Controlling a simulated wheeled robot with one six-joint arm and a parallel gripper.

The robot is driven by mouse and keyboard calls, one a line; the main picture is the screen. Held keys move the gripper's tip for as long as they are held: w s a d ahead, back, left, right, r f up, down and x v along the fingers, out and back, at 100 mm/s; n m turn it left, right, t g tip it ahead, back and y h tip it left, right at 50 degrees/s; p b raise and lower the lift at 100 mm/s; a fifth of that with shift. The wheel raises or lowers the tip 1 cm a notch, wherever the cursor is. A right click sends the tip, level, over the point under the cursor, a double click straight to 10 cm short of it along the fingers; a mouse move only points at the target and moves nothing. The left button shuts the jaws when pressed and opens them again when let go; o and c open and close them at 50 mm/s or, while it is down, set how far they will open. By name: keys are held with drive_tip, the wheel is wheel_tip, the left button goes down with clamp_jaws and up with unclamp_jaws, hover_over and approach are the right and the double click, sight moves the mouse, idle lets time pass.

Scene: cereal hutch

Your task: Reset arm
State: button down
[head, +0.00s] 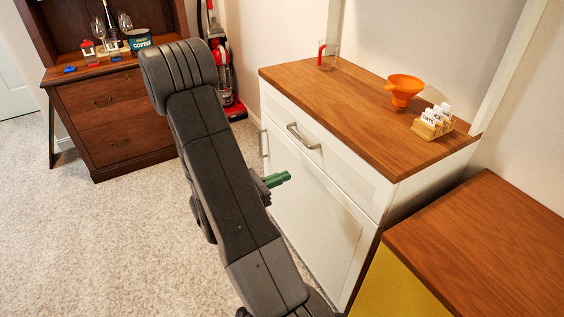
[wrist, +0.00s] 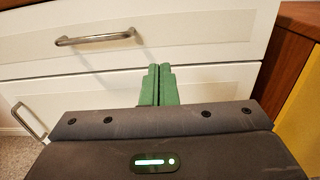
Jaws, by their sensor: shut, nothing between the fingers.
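My arm stands folded in front of the white cabinet, and its grey links fill the middle of the head view. My gripper (head: 284,178) shows its green fingers just right of the arm, pointing toward the cabinet front. In the wrist view the two green fingers (wrist: 158,84) are pressed together with nothing between them. The white cabinet (wrist: 215,85) with its drawer handle (wrist: 95,38) is ahead of the fingers. I cannot tell the exact gap between the fingertips and the cabinet front.
A yellow cabinet (head: 400,290) stands at the lower right. A dark wooden hutch (head: 115,110) and a red vacuum (head: 222,70) stand behind. Carpet is open at left.

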sight(330, 157)
idle(0.4)
drive_tip(key=x, duration=1.3)
drive_tip(key=shift+w+d, duration=0.2)
drive_tip(key=shift+d, duration=0.15)
drive_tip(key=shift+w, duration=0.1)
drive_tip(key=shift+d+r, duration=0.1)
drive_tip(key=shift+r, duration=0.1)
